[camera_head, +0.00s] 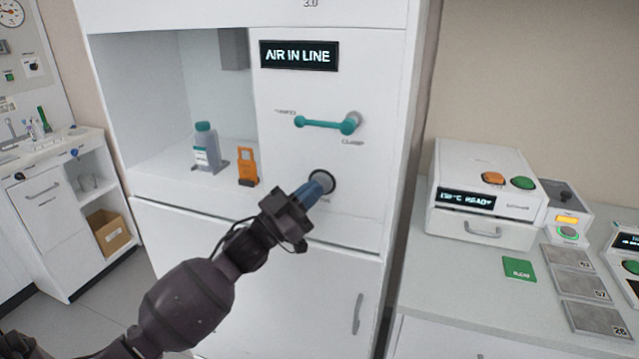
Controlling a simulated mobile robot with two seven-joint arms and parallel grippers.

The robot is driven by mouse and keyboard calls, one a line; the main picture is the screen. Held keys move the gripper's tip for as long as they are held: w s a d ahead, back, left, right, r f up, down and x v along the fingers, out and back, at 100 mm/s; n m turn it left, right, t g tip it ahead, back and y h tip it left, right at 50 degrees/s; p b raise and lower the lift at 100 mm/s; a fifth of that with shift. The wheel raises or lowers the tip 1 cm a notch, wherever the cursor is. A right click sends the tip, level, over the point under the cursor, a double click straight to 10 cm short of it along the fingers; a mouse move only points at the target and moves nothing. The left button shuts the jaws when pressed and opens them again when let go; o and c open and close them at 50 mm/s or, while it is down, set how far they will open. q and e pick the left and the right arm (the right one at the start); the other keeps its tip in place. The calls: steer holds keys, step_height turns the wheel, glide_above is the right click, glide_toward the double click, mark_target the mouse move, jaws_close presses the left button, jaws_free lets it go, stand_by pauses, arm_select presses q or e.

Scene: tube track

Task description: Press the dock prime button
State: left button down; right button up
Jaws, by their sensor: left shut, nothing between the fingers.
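The dock (385,75) is a white cabinet with a black display reading "AIR IN LINE" (299,55). The round prime button (323,181), with a dark ring, sits low on its front panel. My left gripper (311,193) is shut and empty, with its blue fingertips at the button's lower left edge. The fingers and wrist hide part of the button and its label. I cannot tell whether the fingertips touch it or whether it is pressed in. My right gripper is not in view.
A teal lever (328,124) juts out above the button. A teal-capped bottle (206,146) and an orange clip-like object (248,166) stand in the open bay to the left. A counter at right carries a white heater-like device (480,185) and grey plates (583,287).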

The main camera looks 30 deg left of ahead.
arm_select(q)
steer(key=shift+s+d, duration=0.1)
steer(key=shift+s, duration=0.3)
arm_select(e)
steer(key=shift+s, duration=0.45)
arm_select(q)
steer(key=s+p, duration=0.1)
steer(key=s, duration=0.1)
steer(key=s+d+p, duration=0.1)
steer(key=s, duration=0.1)
steer(key=shift+s, duration=0.35)
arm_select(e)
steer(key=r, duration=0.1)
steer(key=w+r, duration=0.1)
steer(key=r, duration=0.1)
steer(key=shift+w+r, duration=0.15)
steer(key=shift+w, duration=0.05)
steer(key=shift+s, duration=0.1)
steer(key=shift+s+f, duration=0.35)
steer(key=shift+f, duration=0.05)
